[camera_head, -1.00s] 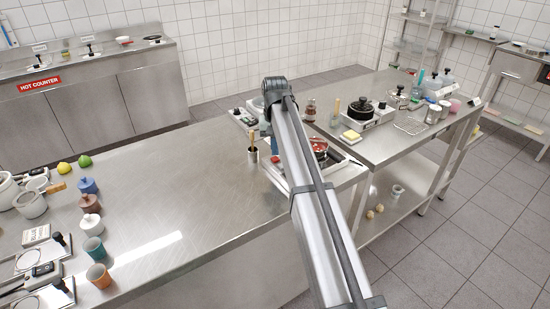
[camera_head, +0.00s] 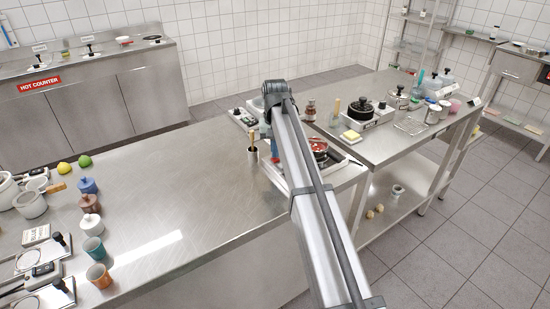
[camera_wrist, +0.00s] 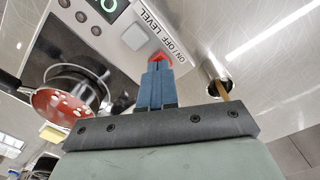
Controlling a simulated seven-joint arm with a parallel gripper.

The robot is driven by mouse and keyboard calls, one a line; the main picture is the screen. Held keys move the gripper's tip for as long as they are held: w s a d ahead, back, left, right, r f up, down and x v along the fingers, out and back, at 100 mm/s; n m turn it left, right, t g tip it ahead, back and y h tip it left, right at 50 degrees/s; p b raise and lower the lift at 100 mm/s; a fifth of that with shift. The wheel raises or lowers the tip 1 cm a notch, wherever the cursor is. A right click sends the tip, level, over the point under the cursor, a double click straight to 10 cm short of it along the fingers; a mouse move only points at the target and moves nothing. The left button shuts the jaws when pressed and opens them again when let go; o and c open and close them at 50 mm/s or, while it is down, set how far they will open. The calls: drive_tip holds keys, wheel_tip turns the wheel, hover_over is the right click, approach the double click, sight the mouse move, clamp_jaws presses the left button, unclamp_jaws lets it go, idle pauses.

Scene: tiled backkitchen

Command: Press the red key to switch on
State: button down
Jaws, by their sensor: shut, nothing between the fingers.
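The red key (camera_wrist: 162,56) sits on a pale control panel (camera_wrist: 140,30) marked "ON/OFF" and "LEVEL" in the wrist view. My gripper (camera_wrist: 157,66) is shut, its two blue fingers together and empty. The fingertips overlap the lower part of the red key in the picture; I cannot tell whether they touch it. A green lit display (camera_wrist: 106,6) shows at the top edge, partly cut off.
The steel counter (camera_head: 180,190) is clear toward the left middle.

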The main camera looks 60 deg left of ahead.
drive_tip(key=shift+f, duration=0.5)
drive_tip(key=shift+r, duration=0.1)
idle(0.3)
drive_tip(key=shift+r, duration=3.4)
